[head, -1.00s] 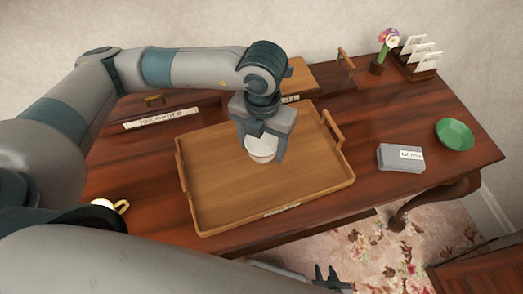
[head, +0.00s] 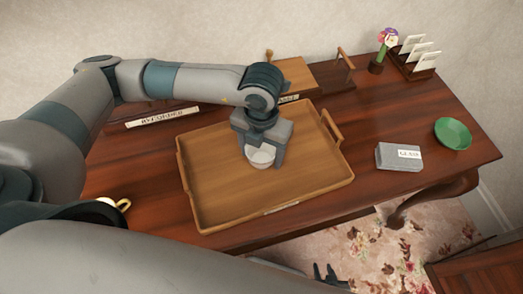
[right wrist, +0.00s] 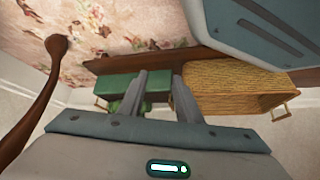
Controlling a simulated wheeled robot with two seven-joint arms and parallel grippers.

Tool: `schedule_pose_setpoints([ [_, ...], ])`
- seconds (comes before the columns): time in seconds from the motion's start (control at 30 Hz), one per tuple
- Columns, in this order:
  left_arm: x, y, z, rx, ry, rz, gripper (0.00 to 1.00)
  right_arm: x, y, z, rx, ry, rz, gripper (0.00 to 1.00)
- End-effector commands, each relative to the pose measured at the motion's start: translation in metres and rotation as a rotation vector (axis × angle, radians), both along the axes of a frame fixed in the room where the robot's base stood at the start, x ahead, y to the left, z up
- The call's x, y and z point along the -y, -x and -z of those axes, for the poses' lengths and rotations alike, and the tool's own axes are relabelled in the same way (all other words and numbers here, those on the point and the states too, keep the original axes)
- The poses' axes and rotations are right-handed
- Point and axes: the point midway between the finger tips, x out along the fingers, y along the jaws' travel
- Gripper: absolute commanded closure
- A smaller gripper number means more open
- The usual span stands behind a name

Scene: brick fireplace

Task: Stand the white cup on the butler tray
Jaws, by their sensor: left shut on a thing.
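The white cup (head: 262,158) is upright between the fingers of my left gripper (head: 264,152) in the head view. The gripper is shut on it from above, and its fingers hide part of the cup's sides. The cup is over the right, rear half of the wooden butler tray (head: 225,205); I cannot tell whether its base touches the tray floor. My right gripper (head: 324,272) is low, in front of the table. Its fingers also show in the right wrist view (right wrist: 159,80), apart with nothing between them.
A grey labelled box (head: 392,158) and a green bowl (head: 453,133) stand right of the tray. A flower (head: 388,38) and a card rack (head: 420,70) are at the back. A gold-handled cup (head: 122,204) is at left. The right wrist view shows a wicker box (right wrist: 235,88).

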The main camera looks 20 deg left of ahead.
Motion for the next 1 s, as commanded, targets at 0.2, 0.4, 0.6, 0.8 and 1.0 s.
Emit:
schedule_pose_setpoints([
  [0.2,0.0,0.0,0.004,0.0,0.0,0.0,0.62,0.001,0.0,0.005,-0.008,0.004,0.001,0.69],
  [0.4,0.0,0.0,0.003,0.0,0.0,0.0,0.18,0.003,-0.007,-0.002,-0.002,0.005,0.004,0.69],
  [0.6,0.0,0.0,0.002,0.0,0.0,0.0,0.18,0.004,-0.006,-0.001,-0.003,0.006,0.004,0.69],
  [0.8,0.0,0.0,-0.002,0.0,0.0,0.0,0.18,0.004,0.0,-0.004,-0.003,0.004,0.002,0.69],
  [1.0,0.001,-0.001,-0.023,0.004,0.002,0.002,0.18,0.001,0.004,0.006,-0.001,0.0,-0.001,0.69],
])
